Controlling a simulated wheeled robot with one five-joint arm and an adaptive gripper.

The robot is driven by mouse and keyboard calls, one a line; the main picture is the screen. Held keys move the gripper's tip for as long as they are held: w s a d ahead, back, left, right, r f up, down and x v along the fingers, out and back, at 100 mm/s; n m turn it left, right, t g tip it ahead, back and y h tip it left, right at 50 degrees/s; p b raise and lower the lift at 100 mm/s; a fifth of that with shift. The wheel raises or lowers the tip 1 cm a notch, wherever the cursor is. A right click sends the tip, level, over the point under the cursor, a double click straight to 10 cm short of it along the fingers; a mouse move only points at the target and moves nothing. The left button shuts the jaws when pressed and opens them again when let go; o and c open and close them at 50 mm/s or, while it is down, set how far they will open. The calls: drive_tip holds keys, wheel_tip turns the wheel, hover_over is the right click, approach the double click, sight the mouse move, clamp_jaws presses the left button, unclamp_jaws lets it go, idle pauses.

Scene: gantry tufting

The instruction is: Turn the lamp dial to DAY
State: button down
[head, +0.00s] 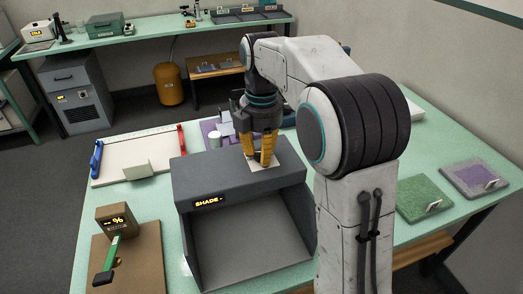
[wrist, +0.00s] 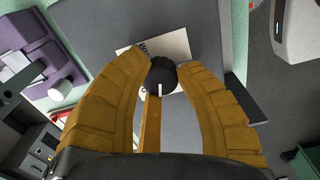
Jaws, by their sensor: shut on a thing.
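The lamp dial is a round black knob (wrist: 162,76) with a short white pointer mark on its lower edge in the wrist view. It sits over a white plate (wrist: 178,46) on top of a grey booth (head: 240,178). My gripper (head: 260,163) points down onto the booth's top, and its yellow fingers hide the dial in the head view. No DAY marking is readable. The booth's front display (head: 208,201) reads "SHADE -".
A white board (head: 135,158) with blue and red ends lies left of the booth. Green and purple carpet samples (head: 425,200) (head: 474,180) lie at right. The booth's open bay (head: 250,250) is empty.

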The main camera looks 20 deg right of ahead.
drive_tip(key=m+p, duration=0.1)
drive_tip(key=m, duration=0.3)
drive_tip(key=shift+s+m+p, duration=0.1)
drive_tip(key=shift+m+p, duration=0.2)
drive_tip(key=shift+m, duration=0.1)
drive_tip(key=shift+f+m+p, duration=0.15)
drive_tip(key=shift+m+p, duration=0.3)
drive_tip(key=shift+m, duration=1.65)
drive_tip(key=c, duration=0.9)
unclamp_jaws()
drive_tip(key=shift+o, duration=0.2)
drive_tip(key=shift+r, duration=0.2)
wheel_tip(320, 180, up, 12)
drive_tip(key=shift+f, duration=0.1)
